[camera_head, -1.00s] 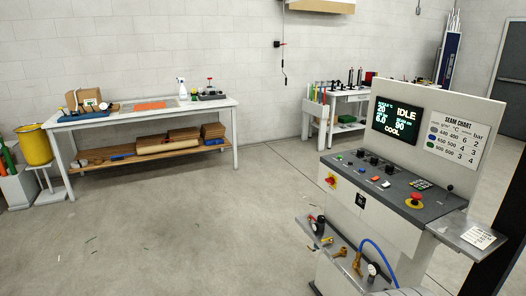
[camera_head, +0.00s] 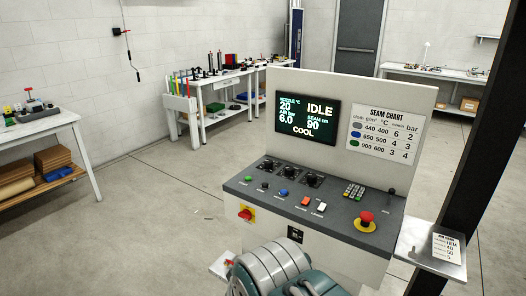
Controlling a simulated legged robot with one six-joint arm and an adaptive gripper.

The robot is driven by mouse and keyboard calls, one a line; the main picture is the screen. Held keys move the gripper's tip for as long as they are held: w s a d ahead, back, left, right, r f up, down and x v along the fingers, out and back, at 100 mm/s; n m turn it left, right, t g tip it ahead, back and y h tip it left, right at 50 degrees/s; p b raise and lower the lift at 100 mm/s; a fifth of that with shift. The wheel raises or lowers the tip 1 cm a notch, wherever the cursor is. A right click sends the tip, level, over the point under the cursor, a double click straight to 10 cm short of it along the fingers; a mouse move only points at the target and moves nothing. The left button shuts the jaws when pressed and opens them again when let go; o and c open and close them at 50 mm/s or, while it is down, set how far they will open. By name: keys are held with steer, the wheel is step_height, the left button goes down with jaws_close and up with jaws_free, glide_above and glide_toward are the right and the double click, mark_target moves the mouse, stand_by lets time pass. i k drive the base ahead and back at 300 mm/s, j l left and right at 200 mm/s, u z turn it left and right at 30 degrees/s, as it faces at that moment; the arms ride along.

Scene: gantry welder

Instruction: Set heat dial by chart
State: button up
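The control console (camera_head: 330,206) stands at centre right with a sloped dark panel. Three black dials sit in a row near the panel's back edge: a left dial (camera_head: 268,164), a middle dial (camera_head: 290,171) and a right dial (camera_head: 314,180). Their labels and pointers are too small to read. The screen (camera_head: 307,118) reads IDLE, COOL, 20 for nozzle °C, 6.0 and 90. The seam chart (camera_head: 384,133) lists grey 440 400 6 2, blue 650 500 4 3, green 900 600 3 4. My gripper is not in view; parts of my arm cover the console's lower front.
The panel also holds a red emergency button (camera_head: 366,218), a keypad (camera_head: 354,191) and coloured buttons. A side shelf (camera_head: 432,240) with a card (camera_head: 448,247) juts out at right by a dark post (camera_head: 480,150). Floor at left is open. Benches stand behind.

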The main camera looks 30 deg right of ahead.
mark_target(268, 163)
steer(key=i+j+z, duration=0.1)
steer(key=i+z, duration=0.35)
steer(key=i+j+z, duration=0.2)
steer(key=z, duration=0.3)
steer(key=i+j+z, duration=0.7)
steer(key=j+z, duration=0.3)
steer(key=i+j+z, duration=0.25)
steer(key=j, duration=0.25)
steer(key=k+l, duration=0.05)
steer(key=k, duration=0.05)
